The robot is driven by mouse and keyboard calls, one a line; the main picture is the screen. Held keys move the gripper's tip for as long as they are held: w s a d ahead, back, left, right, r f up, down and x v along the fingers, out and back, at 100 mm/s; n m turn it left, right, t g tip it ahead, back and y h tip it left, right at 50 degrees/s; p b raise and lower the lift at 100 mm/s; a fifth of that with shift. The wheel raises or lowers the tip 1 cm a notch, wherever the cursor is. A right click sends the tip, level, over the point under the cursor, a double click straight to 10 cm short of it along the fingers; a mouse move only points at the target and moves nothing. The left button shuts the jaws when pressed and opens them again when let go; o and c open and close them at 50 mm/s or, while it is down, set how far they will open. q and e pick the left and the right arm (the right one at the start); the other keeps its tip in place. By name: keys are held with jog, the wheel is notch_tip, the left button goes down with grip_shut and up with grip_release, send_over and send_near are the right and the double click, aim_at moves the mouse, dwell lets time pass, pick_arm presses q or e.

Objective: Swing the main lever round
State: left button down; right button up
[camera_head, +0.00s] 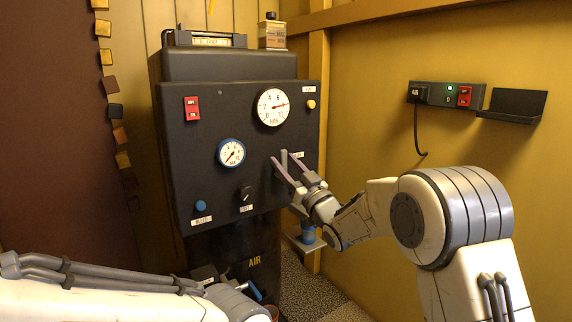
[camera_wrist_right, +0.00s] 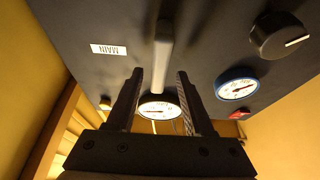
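The main lever (camera_wrist_right: 163,50) is a light grey bar on the dark panel, beside a white label (camera_wrist_right: 108,49) that appears upside down in the right wrist view. In the head view the lever (camera_head: 284,159) stands roughly upright, partly hidden by my right gripper. My right gripper (camera_head: 282,162) is open at the panel. In the right wrist view its two dark fingers (camera_wrist_right: 160,74) stand either side of the lever's end, with a gap visible on both sides. My left arm crosses the bottom left of the head view; its fingers do not show.
The panel (camera_head: 215,190) carries a large white gauge (camera_head: 272,107), a blue-rimmed gauge (camera_head: 231,152), a red switch (camera_head: 192,108), a black knob (camera_head: 246,193) and a blue button (camera_head: 201,206). A wall socket box (camera_head: 433,94) and black shelf (camera_head: 514,105) are at right.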

jog(key=shift+s+d, duration=0.2)
jog(key=p+v, duration=0.2)
jog(key=v, duration=0.8)
jog(key=shift+a+f, duration=0.15)
